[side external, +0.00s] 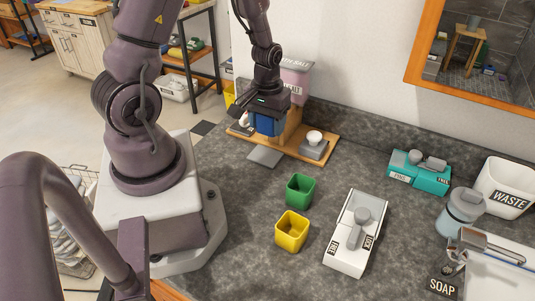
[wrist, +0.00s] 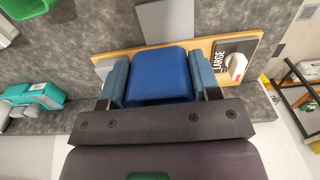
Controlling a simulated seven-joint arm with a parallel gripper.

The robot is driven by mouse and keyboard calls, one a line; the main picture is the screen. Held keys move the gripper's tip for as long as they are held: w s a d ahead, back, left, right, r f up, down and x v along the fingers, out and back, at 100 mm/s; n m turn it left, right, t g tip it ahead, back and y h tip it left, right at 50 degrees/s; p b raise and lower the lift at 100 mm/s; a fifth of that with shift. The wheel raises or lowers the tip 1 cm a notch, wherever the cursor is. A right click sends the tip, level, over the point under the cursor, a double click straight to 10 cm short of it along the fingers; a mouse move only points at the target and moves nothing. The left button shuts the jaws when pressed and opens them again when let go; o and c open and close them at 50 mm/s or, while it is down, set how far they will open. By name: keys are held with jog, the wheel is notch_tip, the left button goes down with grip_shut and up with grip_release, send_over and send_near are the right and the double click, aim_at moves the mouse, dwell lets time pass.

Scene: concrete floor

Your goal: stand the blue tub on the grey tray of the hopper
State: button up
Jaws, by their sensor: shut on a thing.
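My gripper (side external: 264,112) is shut on the blue tub (side external: 265,124), which hangs over the hopper's wooden base. In the wrist view the blue tub (wrist: 161,73) sits between the two blue-grey finger pads of my gripper (wrist: 160,78). I cannot tell whether the tub touches anything below.
White knobs stand on either side of the base (side external: 291,146); the left one is by a LARGE plate (wrist: 222,58). A green tub (side external: 300,190) and a yellow tub (side external: 292,231) stand nearer.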

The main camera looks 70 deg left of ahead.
aim_at(264, 157)
jog(key=shift+s+a+f, duration=0.25)
jog(key=shift+s, duration=0.1)
jog(key=shift+f, duration=3.8)
jog(key=shift+f, duration=0.1)
jog(key=o, duration=1)
